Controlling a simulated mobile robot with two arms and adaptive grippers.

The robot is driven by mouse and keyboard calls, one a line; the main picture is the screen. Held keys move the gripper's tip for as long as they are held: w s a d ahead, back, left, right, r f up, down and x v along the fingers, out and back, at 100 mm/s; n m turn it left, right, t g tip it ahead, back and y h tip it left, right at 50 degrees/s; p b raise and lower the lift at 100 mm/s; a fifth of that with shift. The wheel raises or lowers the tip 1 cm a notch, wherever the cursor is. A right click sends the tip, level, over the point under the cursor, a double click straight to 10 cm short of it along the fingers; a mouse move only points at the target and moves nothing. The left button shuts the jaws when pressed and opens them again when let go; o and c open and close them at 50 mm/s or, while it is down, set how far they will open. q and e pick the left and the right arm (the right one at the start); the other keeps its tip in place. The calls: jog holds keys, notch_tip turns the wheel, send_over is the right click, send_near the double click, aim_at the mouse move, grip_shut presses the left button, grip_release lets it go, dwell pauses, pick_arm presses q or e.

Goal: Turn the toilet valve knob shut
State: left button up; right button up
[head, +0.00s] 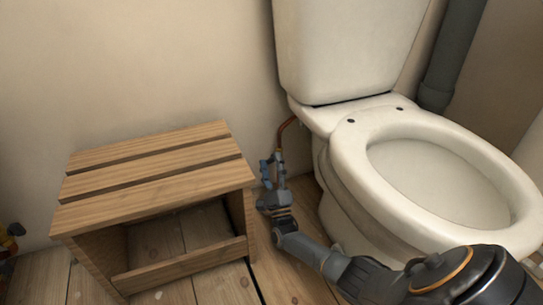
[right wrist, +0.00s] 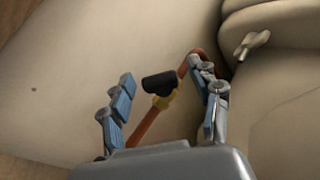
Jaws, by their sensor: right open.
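The toilet valve shows in the right wrist view as a black knob (right wrist: 158,83) on a small brass body (right wrist: 163,101), joined to a copper pipe (right wrist: 144,126). My right gripper (right wrist: 160,72) is open, with one finger on each side of the knob. Both fingers look apart from it. In the head view my right gripper (head: 271,161) is low by the wall, between the wooden stool and the toilet (head: 340,170). The copper pipe (head: 284,130) curves down behind it, and the gripper hides the knob there. My left gripper is out of view.
The slatted wooden stool (head: 160,170) stands close to the left of my right gripper. The toilet bowl stands close on the right. A grey pipe (head: 452,50) runs up the wall behind the toilet. A small coloured object (head: 10,240) shows at the left edge, unclear.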

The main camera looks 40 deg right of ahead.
notch_tip(320, 180, up, 10)
dwell(0.4)
jog(key=shift+f, duration=0.15)
dwell(0.3)
